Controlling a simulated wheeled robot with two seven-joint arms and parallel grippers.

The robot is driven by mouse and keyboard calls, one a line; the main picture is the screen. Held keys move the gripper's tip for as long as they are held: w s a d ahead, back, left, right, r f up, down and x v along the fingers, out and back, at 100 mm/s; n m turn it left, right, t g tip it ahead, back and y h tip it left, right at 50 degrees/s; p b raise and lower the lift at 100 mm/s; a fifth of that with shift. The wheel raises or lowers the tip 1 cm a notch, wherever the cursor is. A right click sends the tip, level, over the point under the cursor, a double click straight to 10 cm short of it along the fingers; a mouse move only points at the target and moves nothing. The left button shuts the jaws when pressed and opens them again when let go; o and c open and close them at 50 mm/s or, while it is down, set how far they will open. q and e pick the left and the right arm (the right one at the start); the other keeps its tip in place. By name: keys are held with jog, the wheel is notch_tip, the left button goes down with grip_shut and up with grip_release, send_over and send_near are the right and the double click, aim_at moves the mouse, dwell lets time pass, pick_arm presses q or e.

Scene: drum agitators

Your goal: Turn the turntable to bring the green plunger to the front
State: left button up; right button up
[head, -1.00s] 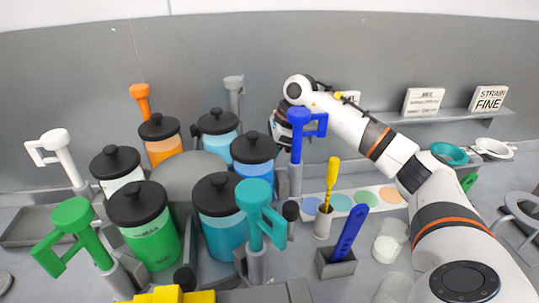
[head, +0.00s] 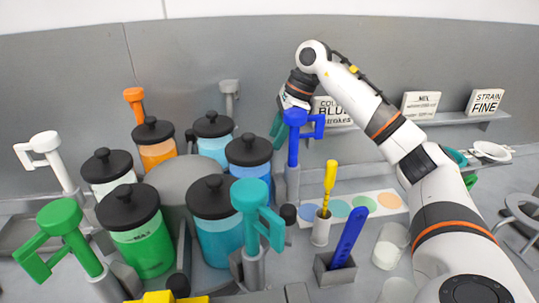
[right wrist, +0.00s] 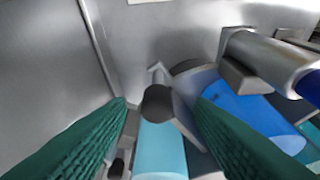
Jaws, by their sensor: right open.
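The green plunger (head: 62,235) stands upright in a grey holder at the front left, beside the green jar (head: 140,240). The turntable's grey hub (head: 185,178) is ringed by lidded jars. The teal jar (head: 215,225) is front right of the hub, the blue jar (head: 250,160) at the right. My right gripper (head: 279,125) is open behind the blue plunger (head: 294,125), near the blue jar. In the right wrist view its teal fingers (right wrist: 160,112) spread above a light-blue jar (right wrist: 160,150) and a dark round piece (right wrist: 158,103); no grip shows. My left gripper is out of view.
The teal plunger (head: 251,205) stands at the front and the white plunger (head: 50,155) at the left. A yellow tool (head: 329,185) and a blue spatula (head: 348,235) stand in holders to the right. Behind my right arm is a wall shelf (head: 455,120) with signs.

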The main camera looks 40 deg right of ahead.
jog(key=shift+v, duration=2.05)
